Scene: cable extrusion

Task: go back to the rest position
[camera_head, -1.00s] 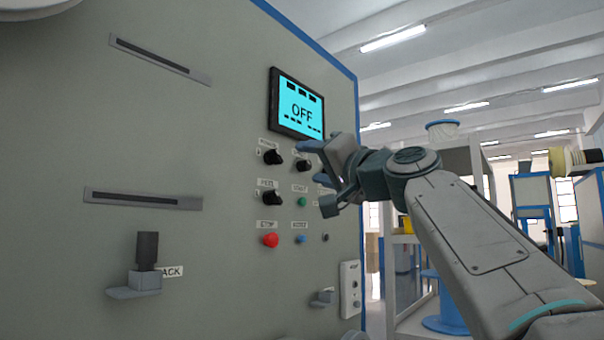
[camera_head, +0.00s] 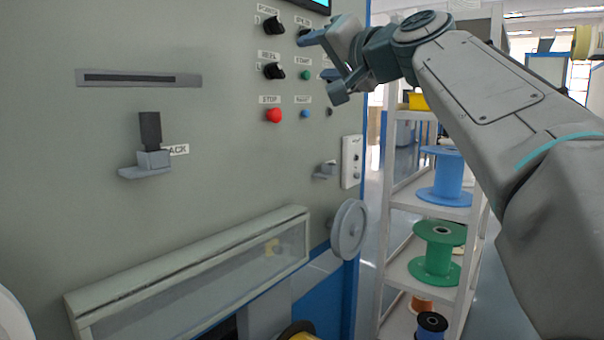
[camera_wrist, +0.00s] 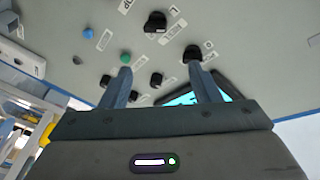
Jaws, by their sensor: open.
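My gripper (camera_head: 320,56) is at the upper middle of the head view, in front of the right part of the grey machine panel (camera_head: 200,200). Its two fingers are apart with nothing between them. In the wrist view my gripper (camera_wrist: 163,85) also shows open and empty, with panel knobs and buttons beyond the fingers. The green button (camera_wrist: 126,58) shows just past the left fingertip and a black knob (camera_wrist: 193,53) by the right one. I cannot tell whether a finger touches the panel.
A red stop button (camera_head: 274,115) and black knobs (camera_head: 274,71) are left of my gripper. A lever on a bracket (camera_head: 150,135), a clear cover (camera_head: 200,275) and a grey wheel (camera_head: 349,230) stick out. Shelves with spools (camera_head: 437,250) stand to the right.

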